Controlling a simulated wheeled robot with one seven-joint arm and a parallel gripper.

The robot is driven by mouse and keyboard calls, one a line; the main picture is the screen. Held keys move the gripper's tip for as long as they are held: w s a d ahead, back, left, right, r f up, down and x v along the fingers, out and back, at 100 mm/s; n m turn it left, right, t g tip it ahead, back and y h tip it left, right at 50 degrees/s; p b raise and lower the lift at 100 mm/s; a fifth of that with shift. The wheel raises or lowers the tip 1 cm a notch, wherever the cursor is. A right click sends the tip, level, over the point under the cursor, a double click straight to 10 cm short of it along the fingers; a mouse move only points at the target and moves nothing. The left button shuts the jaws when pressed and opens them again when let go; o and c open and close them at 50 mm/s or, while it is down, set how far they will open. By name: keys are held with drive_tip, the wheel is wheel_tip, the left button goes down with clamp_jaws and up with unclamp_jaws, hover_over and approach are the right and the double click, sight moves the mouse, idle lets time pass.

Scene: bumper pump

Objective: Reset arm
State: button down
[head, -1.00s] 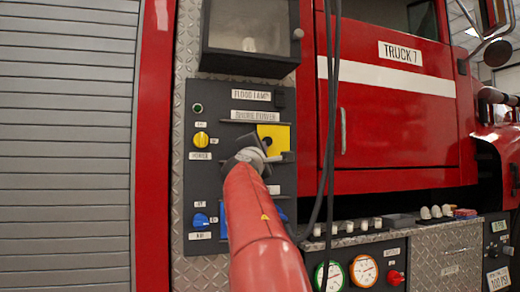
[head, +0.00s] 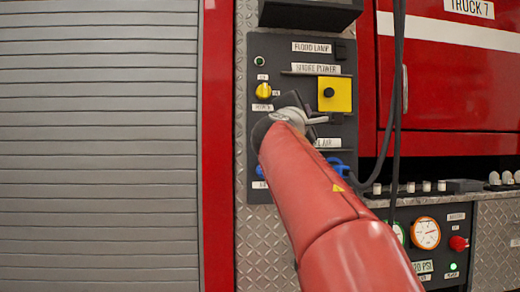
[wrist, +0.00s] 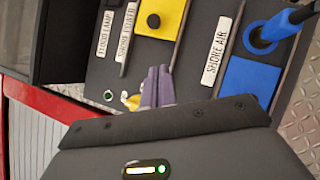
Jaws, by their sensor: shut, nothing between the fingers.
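My gripper (head: 318,121) is in front of the dark control panel (head: 262,205), just below and left of a yellow square plate (head: 335,107) with a black centre. In the wrist view its two purple-grey fingers (wrist: 156,88) are together and hold nothing. The yellow plate (wrist: 157,22) shows just beyond them. Whether the fingertips touch the panel cannot be told. My red arm hides part of the lower panel.
A yellow knob (head: 264,91) is left of my gripper. Dark hanging cables (head: 398,90) are to the right. A grey roller shutter (head: 100,150) fills the left.

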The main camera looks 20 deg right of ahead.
drive_tip(key=s+a+f+m+g+y+p, duration=0.1)
drive_tip(key=s+a+f+m+g+y, duration=0.2)
drive_tip(key=s+a+f, duration=0.4)
drive_tip(key=s+a+f+m+g+y+p, duration=0.2)
drive_tip(key=s+a+f+m+y, duration=0.3)
drive_tip(key=f, duration=1.9)
drive_tip(key=s+a+f+m+g+y+p, duration=0.1)
drive_tip(key=s+a+f+m+g+y, duration=0.3)
drive_tip(key=s+a+f+y, duration=0.3)
drive_tip(key=s+a+f, duration=0.1)
drive_tip(key=s+f, duration=0.4)
drive_tip(key=f, duration=0.4)
drive_tip(key=shift+s+a+f+m+y+p, duration=0.2)
drive_tip(key=shift+a+f+m+y+p, duration=0.1)
drive_tip(key=shift+a+y+p, duration=0.1)
drive_tip(key=shift+d, duration=0.1)
